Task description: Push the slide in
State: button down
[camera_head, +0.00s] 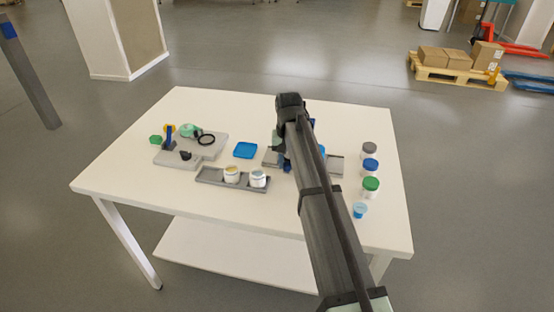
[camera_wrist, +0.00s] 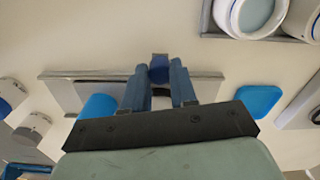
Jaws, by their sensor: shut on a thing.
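The slide fixture (camera_head: 336,168) is a flat grey track at the right middle of the table, partly hidden by my arm in the head view. In the wrist view its grey track (camera_wrist: 62,94) runs across the middle. A small blue and grey knob (camera_wrist: 159,62) sits at the track's edge. My gripper (camera_wrist: 159,78) has its blue fingers closed around this knob, one finger on each side. In the head view my gripper (camera_head: 286,164) is at the left part of the track. How far the slide stands out cannot be told.
A blue block (camera_wrist: 97,108) is at the track. A blue lid (camera_head: 245,150) lies left of it. A grey tray (camera_head: 207,176) holds two white jars. Several lidded jars, one with a green lid (camera_head: 371,184), stand at the right edge. A grey board (camera_head: 212,145) is far left.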

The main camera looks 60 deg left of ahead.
jog(key=shift+w+d, duration=0.25)
jog(key=c, duration=0.9)
grip_release()
notch_tip(320, 180, up, 14)
jog(key=shift+f, duration=0.1)
